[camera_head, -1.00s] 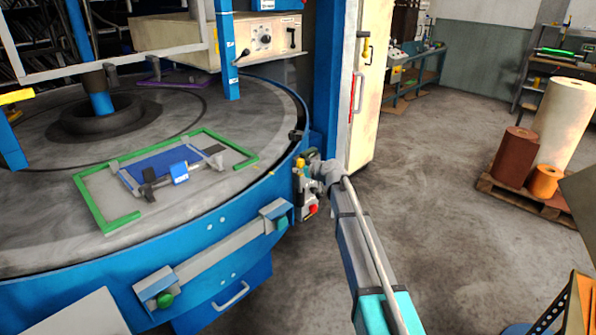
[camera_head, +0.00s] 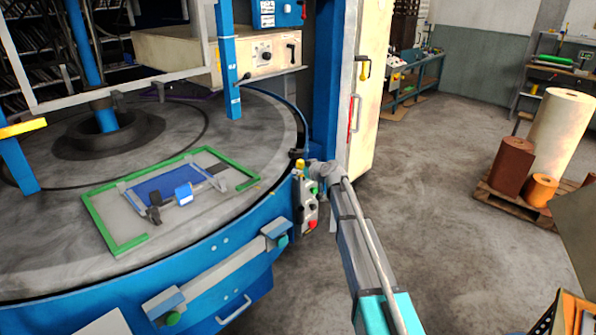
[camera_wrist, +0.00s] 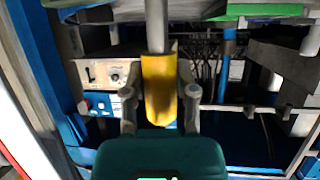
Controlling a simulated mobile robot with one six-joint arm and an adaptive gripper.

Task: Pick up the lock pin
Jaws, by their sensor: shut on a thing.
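The lock pin (camera_wrist: 162,88) has a yellow grip and a grey round shaft. In the wrist view it stands between the fingers of my gripper (camera_wrist: 160,98). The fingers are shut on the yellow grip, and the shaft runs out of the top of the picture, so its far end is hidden. In the head view my gripper (camera_head: 312,170) is small, at the right rim of the blue round machine table (camera_head: 215,245). A small yellow spot there looks like the pin's grip (camera_head: 300,164). I cannot tell whether the shaft is clear of its seat.
A control box (camera_head: 309,205) with coloured buttons hangs on the rim just below my gripper. A blue post (camera_head: 327,90) and a pale cabinet (camera_head: 366,90) stand close behind. A green frame (camera_head: 98,225) lies on the table. Open floor lies to the right, before a pallet of rolls.

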